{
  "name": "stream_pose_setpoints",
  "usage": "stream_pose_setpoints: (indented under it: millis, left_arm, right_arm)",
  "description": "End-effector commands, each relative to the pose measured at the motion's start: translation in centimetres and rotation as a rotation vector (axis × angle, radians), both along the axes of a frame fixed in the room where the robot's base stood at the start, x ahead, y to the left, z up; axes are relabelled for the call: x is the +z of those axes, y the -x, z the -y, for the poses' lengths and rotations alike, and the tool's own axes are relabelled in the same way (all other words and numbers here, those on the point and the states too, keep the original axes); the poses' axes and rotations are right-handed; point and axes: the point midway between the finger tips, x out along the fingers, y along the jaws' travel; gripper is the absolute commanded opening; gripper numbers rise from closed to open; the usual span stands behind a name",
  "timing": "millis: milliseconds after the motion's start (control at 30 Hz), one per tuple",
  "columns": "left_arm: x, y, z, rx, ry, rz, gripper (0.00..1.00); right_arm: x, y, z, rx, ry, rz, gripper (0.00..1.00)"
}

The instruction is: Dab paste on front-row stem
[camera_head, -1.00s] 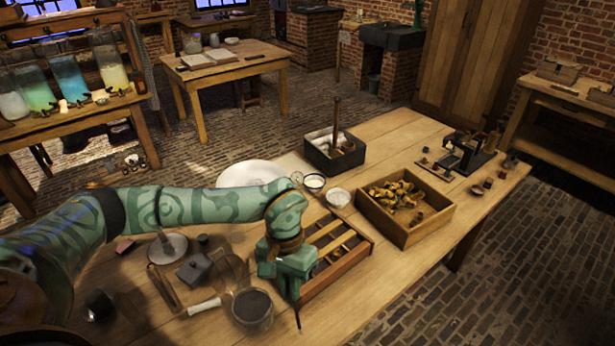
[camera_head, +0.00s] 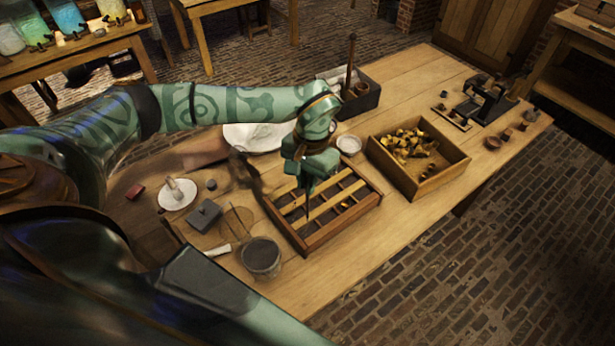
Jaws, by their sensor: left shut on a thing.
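My left gripper (camera_head: 308,184) is shut on a thin, dark stick-like tool, mostly hidden by the fingers. Its tip points down over the slatted wooden rack (camera_head: 343,228); I cannot tell whether it touches anything there. A few small brass-coloured bits show between the rack's slats, but the gripper hides part of the rows and no single stem is clear. A round jar with a dark grey top (camera_head: 262,257) stands left of the rack, near the table's front edge; I cannot tell whether it holds paste. My right gripper is not in view.
A wooden box of brass pieces (camera_head: 455,160) stands right of the rack. A white bowl (camera_head: 349,144), white dish (camera_head: 247,137) and dark tool box (camera_head: 365,101) are behind. A grey block (camera_head: 205,215) lies left. The table's right front is clear.

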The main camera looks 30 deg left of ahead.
Motion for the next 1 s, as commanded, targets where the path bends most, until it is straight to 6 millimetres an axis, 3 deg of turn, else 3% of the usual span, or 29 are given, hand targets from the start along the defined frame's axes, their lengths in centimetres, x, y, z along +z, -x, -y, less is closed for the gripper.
stream_pose_setpoints:
  millis: [133,1000]
  left_arm:
    - [-0.91,0.0,0.02,0.0,0.0,0.0,0.0]
    - [-1.03,0.34,0.01,0.001,0.001,0.001,0.0]
  right_arm:
    - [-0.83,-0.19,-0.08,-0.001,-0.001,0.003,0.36]
    - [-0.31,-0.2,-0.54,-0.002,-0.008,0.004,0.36]
